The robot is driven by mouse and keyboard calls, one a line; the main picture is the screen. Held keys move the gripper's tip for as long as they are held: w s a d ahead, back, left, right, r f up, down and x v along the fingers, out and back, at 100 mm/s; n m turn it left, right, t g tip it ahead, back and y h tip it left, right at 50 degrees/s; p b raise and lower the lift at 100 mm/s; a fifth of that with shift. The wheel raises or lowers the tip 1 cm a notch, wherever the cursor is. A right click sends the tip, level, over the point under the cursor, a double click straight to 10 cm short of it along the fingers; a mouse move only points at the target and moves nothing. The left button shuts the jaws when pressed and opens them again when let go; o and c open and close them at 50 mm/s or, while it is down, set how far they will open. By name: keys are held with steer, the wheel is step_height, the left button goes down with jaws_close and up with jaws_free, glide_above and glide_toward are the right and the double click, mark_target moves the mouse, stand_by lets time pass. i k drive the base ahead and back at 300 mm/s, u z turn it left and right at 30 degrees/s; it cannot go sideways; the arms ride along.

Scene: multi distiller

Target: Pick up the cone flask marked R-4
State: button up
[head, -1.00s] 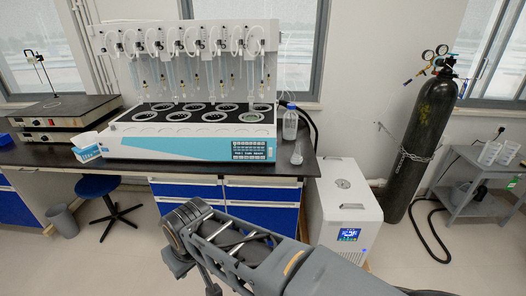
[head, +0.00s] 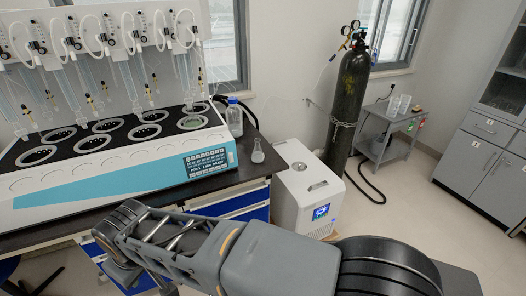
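A small clear cone flask (head: 258,152) stands upright at the right end of the black benchtop. Any marking on it is too small to read, so I cannot tell whether it is R-4. It stands to the right of a clear bottle with a blue cap (head: 234,117) and the distiller (head: 110,165). My arm crosses the lower part of the head view, in front of the bench and well apart from the flask. The fingers of my gripper do not show.
A white chiller box (head: 306,190) stands on the floor right of the bench. Behind it are a black gas cylinder (head: 349,100) and a grey cart (head: 388,130) with clear vessels. Grey cabinets (head: 480,150) stand at the far right. Open floor lies before them.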

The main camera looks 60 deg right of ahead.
mark_target(258, 156)
steer(key=z, duration=0.85)
steer(key=i, duration=0.85)
steer(key=z, duration=0.85)
